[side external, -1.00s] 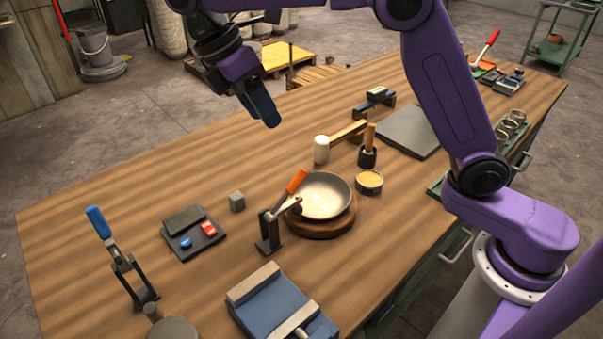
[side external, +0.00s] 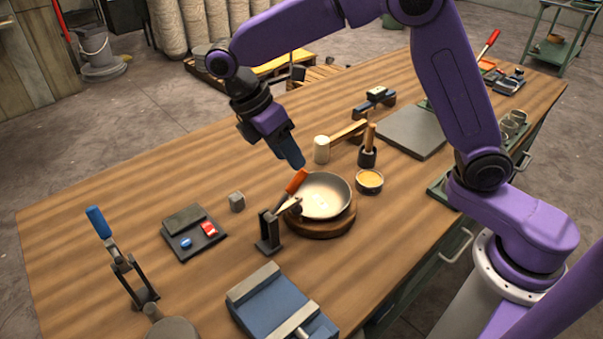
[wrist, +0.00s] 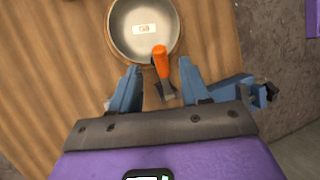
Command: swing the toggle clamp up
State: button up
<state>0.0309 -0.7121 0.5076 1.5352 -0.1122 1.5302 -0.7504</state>
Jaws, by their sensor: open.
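The toggle clamp (side external: 268,232) has a dark upright base, a pale arm reaching over the bowl's rim and an orange handle (side external: 297,182) slanting up to the right. The grey metal bowl (side external: 325,195) sits on a round wooden base (side external: 322,229). My gripper (side external: 295,163) is open, with blue fingers pointing down, just above the orange handle's tip. In the wrist view, the orange handle (wrist: 160,62) shows between the two open fingers (wrist: 159,78), apart from both. The clamp's foot shows dark below it, and the bowl (wrist: 143,28) lies beyond the fingertips.
A mallet (side external: 322,149), a dark holder with a wooden handle (side external: 367,157) and a small cup (side external: 369,181) stand near the bowl. A blue vise-like block (side external: 283,308) lies in front. A blue-handled lever device (side external: 122,262) and a dark tray (side external: 194,240) are left. The wood around the grey cube (side external: 237,201) is clear.

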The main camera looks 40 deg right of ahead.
aim_at(300, 172)
jog(key=x, duration=0.6)
jog(key=shift+s+d+f, duration=0.1)
jog(key=shift+d+f, duration=0.05)
jog(key=shift+f, duration=0.15)
grip_shut()
